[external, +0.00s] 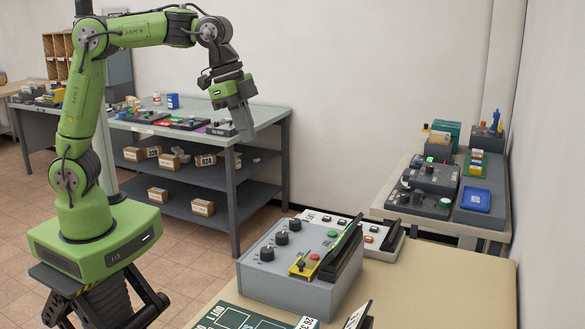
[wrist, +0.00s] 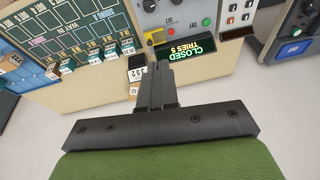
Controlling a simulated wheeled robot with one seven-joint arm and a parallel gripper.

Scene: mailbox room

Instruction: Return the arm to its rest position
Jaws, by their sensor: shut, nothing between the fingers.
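My green arm reaches out from its base at the left in the external view, with the upper link level and the wrist bent down. My gripper (external: 248,135) points down and hangs in the air, in the picture in front of the back shelf table's right end. In the wrist view my gripper (wrist: 154,75) has its two fingers together, with nothing held between them. Below the fingers in that view lie a grey control box (wrist: 180,15) with a lit "CLOSED" display (wrist: 188,52) and a dark board (wrist: 70,35) with numbered tags.
In the external view the tan table (external: 440,285) holds the grey control box (external: 290,260). A shelf table (external: 232,190) with numbered boxes stands behind my arm. A side table (external: 480,215) at the right carries several devices. The air around my gripper looks clear.

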